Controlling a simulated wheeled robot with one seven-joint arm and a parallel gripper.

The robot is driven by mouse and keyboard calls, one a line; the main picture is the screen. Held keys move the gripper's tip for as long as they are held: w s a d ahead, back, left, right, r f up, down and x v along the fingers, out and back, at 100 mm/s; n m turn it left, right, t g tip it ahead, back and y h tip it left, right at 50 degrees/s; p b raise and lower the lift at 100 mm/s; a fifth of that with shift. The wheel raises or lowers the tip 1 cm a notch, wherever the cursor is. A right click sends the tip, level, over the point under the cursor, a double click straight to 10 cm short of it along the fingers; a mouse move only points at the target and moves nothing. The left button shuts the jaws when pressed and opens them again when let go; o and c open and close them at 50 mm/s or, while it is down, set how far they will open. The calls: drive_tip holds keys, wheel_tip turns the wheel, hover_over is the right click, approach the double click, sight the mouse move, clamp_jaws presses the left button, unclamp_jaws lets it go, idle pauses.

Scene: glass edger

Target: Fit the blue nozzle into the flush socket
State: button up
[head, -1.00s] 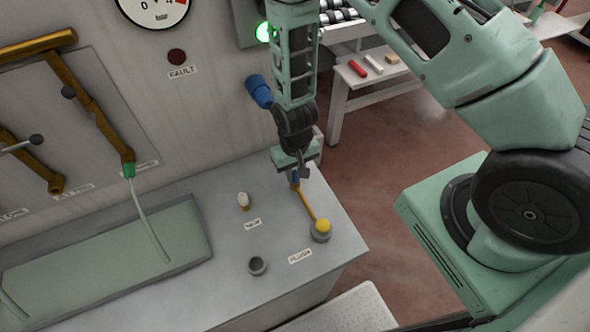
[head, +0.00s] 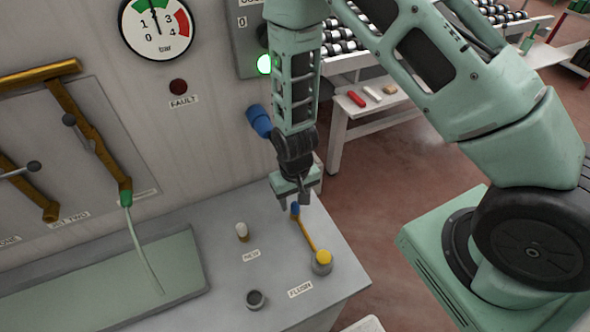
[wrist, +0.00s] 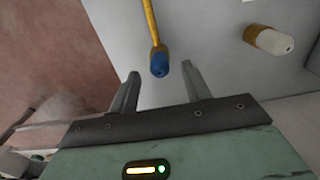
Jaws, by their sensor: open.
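The blue nozzle (head: 295,209) is the small blue tip on the upper end of a thin brass rod (head: 308,234). The rod's lower end meets a yellow knob (head: 323,257) on a grey cylinder (head: 321,268). My gripper (head: 295,201) is open just above the nozzle. In the wrist view the blue nozzle (wrist: 159,64) shows in the gap between the fingertips (wrist: 160,70), not clasped; I cannot tell its exact depth. A FLUSH label (head: 300,290) lies between the grey cylinder and an empty dark round socket (head: 256,299); I cannot tell which it names.
A blue knob (head: 259,121) sticks out of the wall near my arm. The bench top's right edge drops to the floor.

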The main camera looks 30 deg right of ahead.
wheel_tip(320, 180, up, 15)
drive_tip(key=b, duration=0.2)
drive_tip(key=shift+r+b, duration=0.2)
drive_tip(key=shift+b, duration=0.15)
idle(0.4)
drive_tip(key=s+a+r+n+b, duration=0.1)
drive_tip(key=s+a+n+b, duration=0.2)
drive_tip(key=s, duration=0.6)
drive_tip(key=s+a+r+n+b, duration=0.2)
drive_tip(key=s+a+n+b, duration=0.1)
drive_tip(key=s, duration=0.6)
drive_tip(key=shift+a+r+n+y+b, duration=0.15)
drive_tip(key=shift+r+n+y+b, duration=0.15)
drive_tip(key=shift+n+b, duration=0.5)
